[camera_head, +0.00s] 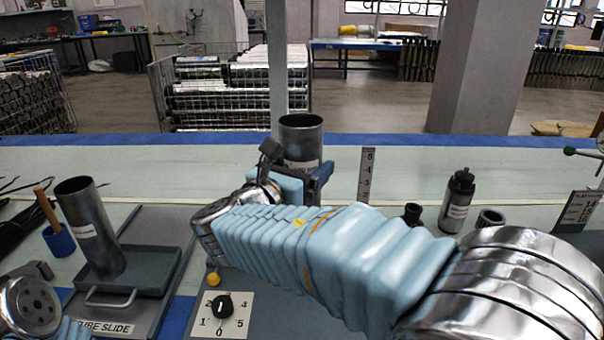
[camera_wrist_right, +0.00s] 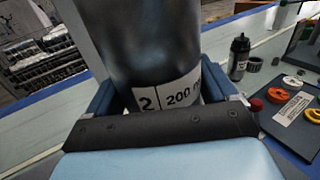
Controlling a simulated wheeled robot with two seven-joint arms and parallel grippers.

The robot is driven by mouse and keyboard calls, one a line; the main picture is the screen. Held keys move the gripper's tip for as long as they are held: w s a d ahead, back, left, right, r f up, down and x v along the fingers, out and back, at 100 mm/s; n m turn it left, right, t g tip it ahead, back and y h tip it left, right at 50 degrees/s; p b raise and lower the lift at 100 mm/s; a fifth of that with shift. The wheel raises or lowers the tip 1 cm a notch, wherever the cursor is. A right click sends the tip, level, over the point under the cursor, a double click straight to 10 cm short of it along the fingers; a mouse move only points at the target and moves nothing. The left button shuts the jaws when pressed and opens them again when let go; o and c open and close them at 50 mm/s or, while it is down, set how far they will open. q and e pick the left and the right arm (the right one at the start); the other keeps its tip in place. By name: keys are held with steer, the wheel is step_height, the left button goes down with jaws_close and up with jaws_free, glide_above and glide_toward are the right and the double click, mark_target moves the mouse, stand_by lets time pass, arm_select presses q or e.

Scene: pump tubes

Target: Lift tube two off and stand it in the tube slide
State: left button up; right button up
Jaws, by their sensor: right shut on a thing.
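Tube two (camera_head: 301,139) is a dark grey metal tube, upright, at the middle of the bench in the head view. In the right wrist view tube two (camera_wrist_right: 150,50) carries a white label reading 2 and 200. My right gripper (camera_head: 316,180) is shut on it, with blue fingers (camera_wrist_right: 101,98) on both sides. My arm hides its lower end, so I cannot tell what is under it. The tube slide (camera_head: 150,262) is a dark tray with a handle at the left. Another grey tube (camera_head: 88,222) stands in it, leaning slightly. My left gripper is out of view; only part of that arm shows.
A blue cup (camera_head: 59,240) with a wooden handle stands left of the slide. A dial plate (camera_head: 240,322) is in front. The bench behind is clear.

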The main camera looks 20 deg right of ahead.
mark_target(302, 146)
steer(key=shift+r, duration=2)
